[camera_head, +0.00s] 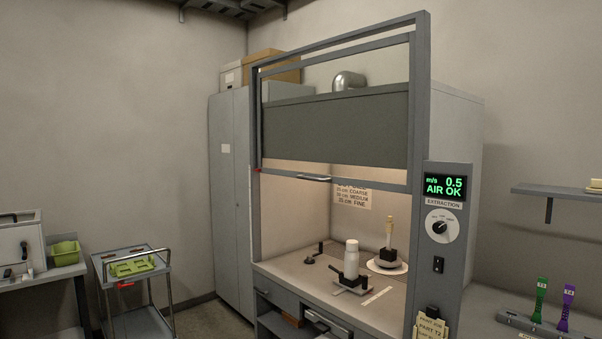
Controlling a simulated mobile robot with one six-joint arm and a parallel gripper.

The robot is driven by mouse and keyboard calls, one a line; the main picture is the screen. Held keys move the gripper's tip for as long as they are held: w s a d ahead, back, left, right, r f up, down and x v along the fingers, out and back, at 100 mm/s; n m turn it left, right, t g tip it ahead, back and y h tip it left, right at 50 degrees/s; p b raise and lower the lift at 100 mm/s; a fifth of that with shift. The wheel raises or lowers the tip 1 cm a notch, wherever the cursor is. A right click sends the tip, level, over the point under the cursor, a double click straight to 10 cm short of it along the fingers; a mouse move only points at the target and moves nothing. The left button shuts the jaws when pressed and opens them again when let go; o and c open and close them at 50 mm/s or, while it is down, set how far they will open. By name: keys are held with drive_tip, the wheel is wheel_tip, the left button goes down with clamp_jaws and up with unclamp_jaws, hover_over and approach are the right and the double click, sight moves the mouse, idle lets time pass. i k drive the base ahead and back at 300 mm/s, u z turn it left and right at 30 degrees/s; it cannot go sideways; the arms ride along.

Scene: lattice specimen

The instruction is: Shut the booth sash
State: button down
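The booth (440,110) is a grey cabinet with a lit inside, standing right of the middle. Its sash (370,181) is a grey-framed clear panel, raised, with its bottom rail well above the worktop (290,265). A bar handle (314,178) sits on that bottom rail. The opening below the rail is clear to look through. My gripper is not in view, so its state and its place relative to the handle are hidden.
Inside the booth stand a white bottle (351,260) on a small stand and a brush-like tool (389,235) in a black holder on a round plate. A control panel (441,225) reads "AIR OK". A trolley (145,290) stands at left, with floor showing between it and the booth.

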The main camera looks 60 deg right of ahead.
sight(409, 36)
drive_tip(key=z, duration=0.1)
drive_tip(key=i, duration=0.95)
drive_tip(key=u, duration=0.05)
